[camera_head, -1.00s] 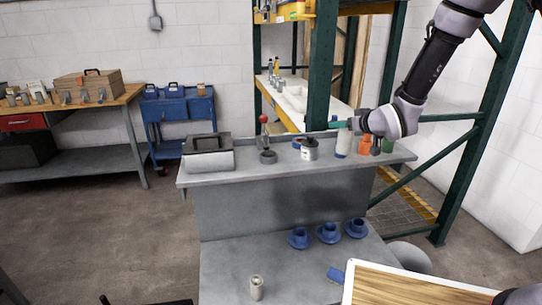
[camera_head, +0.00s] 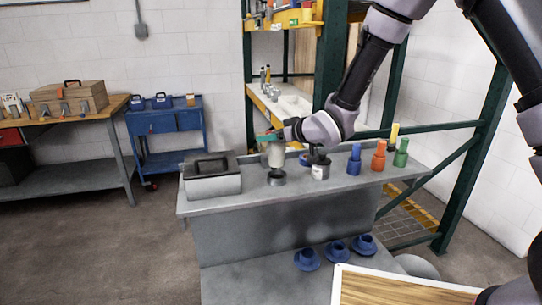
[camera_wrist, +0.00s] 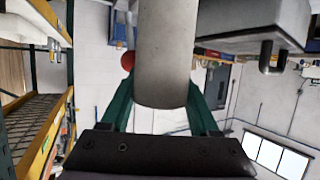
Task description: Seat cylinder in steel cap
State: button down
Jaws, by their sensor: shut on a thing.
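My gripper (camera_head: 270,138), with green fingers, is shut on a pale grey cylinder (camera_head: 276,156) and holds it upright over the bench's upper shelf. In the wrist view the cylinder (camera_wrist: 163,50) stands between the green fingers. A low, round dark grey piece (camera_head: 276,179), which looks like the steel cap, sits on the shelf below the cylinder. The cylinder's lower end appears just above it, with a small dark gap; exact alignment is hard to tell.
A grey metal box (camera_head: 212,182) stands left of the cap. A labelled can (camera_head: 320,170) is close on the right, then blue (camera_head: 354,163), orange (camera_head: 379,157) and green (camera_head: 401,153) pieces. A red ball (camera_wrist: 127,60) shows in the wrist view. Blue cups (camera_head: 336,250) sit on the lower shelf.

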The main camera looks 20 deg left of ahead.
aim_at(273, 150)
jog(key=shift+f, duration=2.35)
jog(key=shift+f, duration=0.1)
jog(key=shift+c, duration=0.6)
grip_release()
jog(key=shift+s+d+r, duration=0.15)
jog(key=shift+d+r, duration=0.1)
jog(key=shift+d, duration=0.1)
jog(key=v, duration=1.1)
